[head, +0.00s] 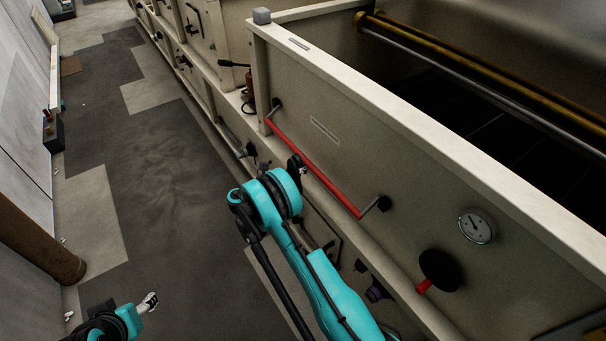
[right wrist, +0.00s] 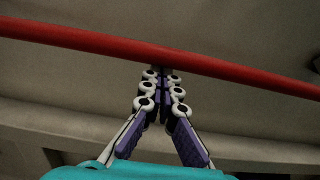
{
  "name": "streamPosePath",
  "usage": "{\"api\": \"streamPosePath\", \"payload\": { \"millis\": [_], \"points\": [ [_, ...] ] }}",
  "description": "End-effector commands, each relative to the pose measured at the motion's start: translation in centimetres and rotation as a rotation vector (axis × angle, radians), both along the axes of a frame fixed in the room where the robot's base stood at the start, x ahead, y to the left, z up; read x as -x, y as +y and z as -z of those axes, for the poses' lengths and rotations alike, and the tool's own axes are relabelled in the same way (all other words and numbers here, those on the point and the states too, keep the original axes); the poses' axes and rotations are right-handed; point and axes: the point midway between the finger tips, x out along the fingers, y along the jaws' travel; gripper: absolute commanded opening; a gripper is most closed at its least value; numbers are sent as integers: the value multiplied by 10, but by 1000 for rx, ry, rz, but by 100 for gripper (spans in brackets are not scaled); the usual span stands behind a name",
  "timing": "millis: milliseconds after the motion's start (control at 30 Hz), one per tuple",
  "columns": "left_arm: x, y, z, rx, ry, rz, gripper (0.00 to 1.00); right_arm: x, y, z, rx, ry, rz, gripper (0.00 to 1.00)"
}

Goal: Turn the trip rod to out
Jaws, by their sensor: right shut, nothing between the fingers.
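A long red rod (head: 315,168) runs along the cream front wall of the hopper, carried at each end by a dark bracket arm. It also crosses the upper part of the right wrist view (right wrist: 100,42). My right gripper (head: 302,170) is close to the middle of the rod, on its lower side. In the right wrist view its fingers (right wrist: 163,74) are shut and empty, with the tips at the rod's lower edge. I cannot tell whether they touch it. My left gripper (head: 149,302) is low at the left, far from the rod; its finger opening is unclear.
A round gauge (head: 477,226) and a black disc with a red handle (head: 438,270) sit on the wall right of the rod. The hopper's top rim (head: 400,112) rises above. A brown post (head: 38,240) stands at the left. The grey aisle floor between is mostly clear.

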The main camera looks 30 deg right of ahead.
Motion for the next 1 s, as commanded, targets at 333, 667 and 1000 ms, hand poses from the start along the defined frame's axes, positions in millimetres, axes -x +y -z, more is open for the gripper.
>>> {"api": "streamPosePath", "payload": {
  "millis": [333, 667, 1000],
  "points": [
    [0, 0, 0, 0, 0, 0, 56, 0, 1, -1, -1, 0, 0, 0],
    [0, 0, -15, 0, 0, 0, 56, 1, 4, -8, -114, 9, 0, 0],
    [0, 0, -26, 0, 0, 0, 56, 1, 7, -13, -221, 17, 0, 0]
  ]
}}
